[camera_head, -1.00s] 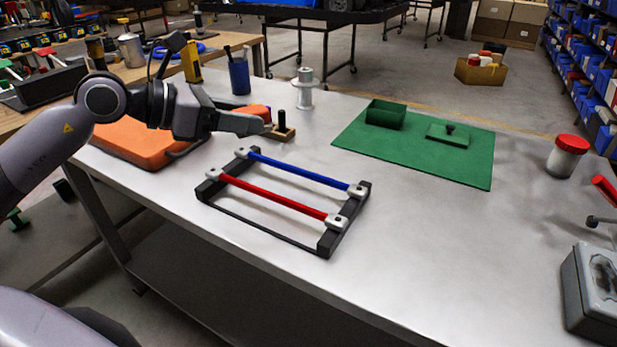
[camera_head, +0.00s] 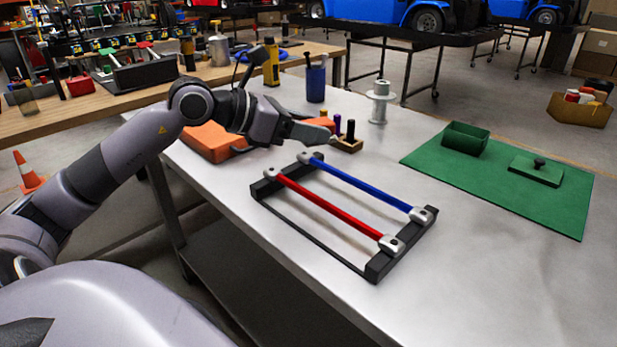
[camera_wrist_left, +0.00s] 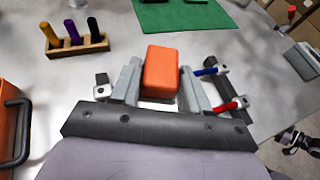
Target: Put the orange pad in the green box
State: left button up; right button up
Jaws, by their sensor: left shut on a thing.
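The orange pad (camera_wrist_left: 161,70) is a small rounded block held between the fingers of my left gripper (camera_wrist_left: 161,82) in the left wrist view. In the head view, my left gripper (camera_head: 325,131) is above the table, and part of the pad (camera_head: 319,121) shows behind its finger. The green box (camera_head: 466,140) is a small open box on the green mat (camera_head: 500,191), to the right of the gripper and apart from it.
A peg block (camera_head: 347,145) stands close to the left gripper. A black frame with a red rod (camera_head: 330,212) and a blue rod (camera_head: 370,187) lies in front. A spool (camera_head: 379,105), green lid (camera_head: 537,172) and orange case (camera_head: 210,141) share the table.

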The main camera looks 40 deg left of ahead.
pick_arm(q)
notch_tip(320, 180, down, 9)
jog(key=shift+r+b, duration=0.1)
jog(key=shift+b, duration=0.25)
